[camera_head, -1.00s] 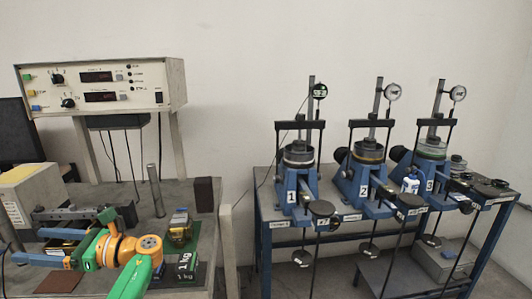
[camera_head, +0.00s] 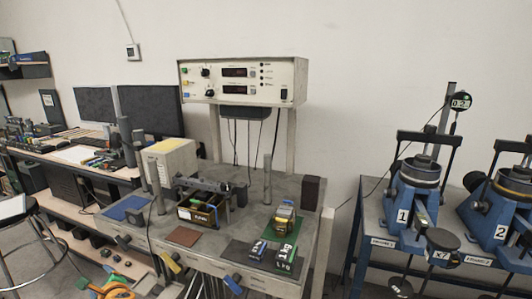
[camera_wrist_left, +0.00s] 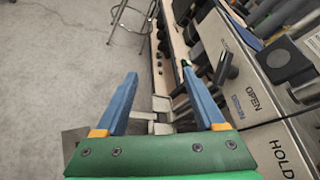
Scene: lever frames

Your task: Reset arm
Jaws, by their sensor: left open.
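My left arm's green and orange wrist (camera_head: 112,288) shows at the bottom left edge of the head view, low in front of the bench and partly cut off. In the left wrist view my left gripper (camera_wrist_left: 160,72) has its two blue fingers wide apart. Nothing is held between them; floor and the side of a bench show beyond. A panel at the right of that view carries the words OPEN and HOLD, with a dark lever handle (camera_wrist_left: 227,68) near the right finger. My right gripper is not in view.
A grey bench (camera_head: 225,226) holds a white control box (camera_head: 245,82), a small open bin (camera_head: 198,212) and weights on a green mat (camera_head: 285,232). A blue table (camera_head: 375,240) with numbered presses stands right. Left is a desk with monitors (camera_head: 150,110) and a stool.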

